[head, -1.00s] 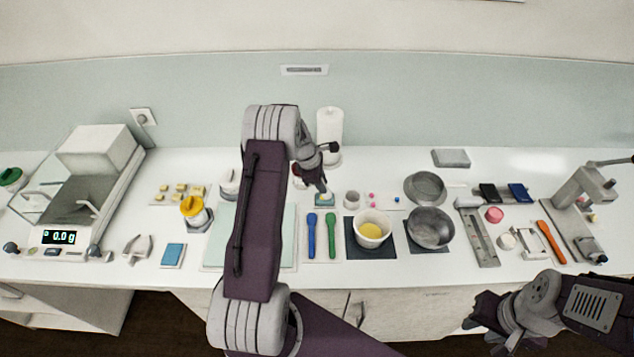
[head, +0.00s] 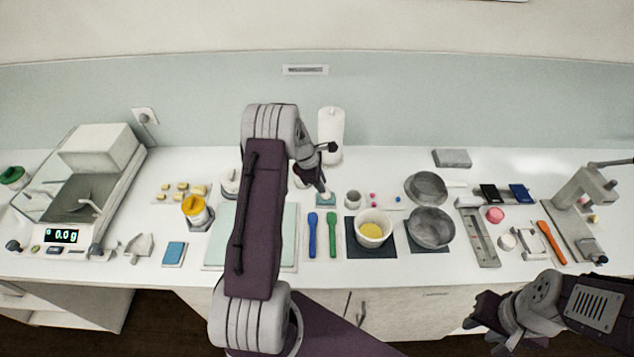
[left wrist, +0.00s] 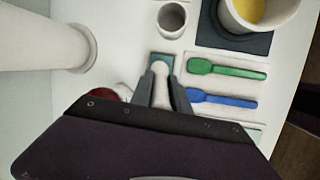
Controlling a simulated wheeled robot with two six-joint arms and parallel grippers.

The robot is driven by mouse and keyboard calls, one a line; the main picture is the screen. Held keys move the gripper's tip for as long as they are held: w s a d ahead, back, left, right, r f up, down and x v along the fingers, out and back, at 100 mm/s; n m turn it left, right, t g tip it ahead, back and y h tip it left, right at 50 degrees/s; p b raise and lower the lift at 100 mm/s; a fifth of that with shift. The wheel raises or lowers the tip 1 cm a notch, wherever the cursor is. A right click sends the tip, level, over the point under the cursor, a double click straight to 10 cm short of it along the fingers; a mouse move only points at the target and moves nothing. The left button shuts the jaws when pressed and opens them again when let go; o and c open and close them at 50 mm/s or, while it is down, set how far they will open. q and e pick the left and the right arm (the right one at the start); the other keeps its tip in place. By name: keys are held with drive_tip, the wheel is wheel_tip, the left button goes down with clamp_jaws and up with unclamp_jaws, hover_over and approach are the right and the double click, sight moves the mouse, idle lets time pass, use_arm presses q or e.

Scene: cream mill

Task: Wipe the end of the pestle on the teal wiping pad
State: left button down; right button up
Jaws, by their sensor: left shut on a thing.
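My left gripper (head: 319,188) is shut on the pale pestle (left wrist: 161,78), which points down between its fingers in the left wrist view. The small teal wiping pad (head: 326,201) lies on the counter right under the gripper. It also shows in the left wrist view (left wrist: 152,62), with the pestle's rounded end over it. I cannot tell whether the end touches the pad. My right gripper (head: 487,315) hangs low at the right, in front of the counter, away from the pad; its jaw opening is unclear.
A small pale cup (head: 352,199) stands close to the right of the pad. A white paper roll (head: 331,130) stands behind. A blue spatula (head: 312,236) and a green spatula (head: 332,236) lie in front. A bowl with yellow contents (head: 373,244) is at front right.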

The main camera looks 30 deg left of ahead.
use_arm(q)
drive_tip(key=shift+w+d, duration=0.2)
drive_tip(key=shift+d, duration=0.2)
drive_tip(key=shift+a, duration=0.1)
drive_tip(key=shift+s+a, duration=0.7)
drive_tip(key=shift+a, duration=0.25)
drive_tip(key=shift+w+d, duration=0.1)
drive_tip(key=shift+w+d+r, duration=0.1)
drive_tip(key=shift+w+d, duration=0.2)
drive_tip(key=shift+d, duration=0.2)
drive_tip(key=shift+w+d+p, duration=0.3)
drive_tip(key=shift+d+p, duration=0.05)
drive_tip(key=shift+d, duration=0.1)
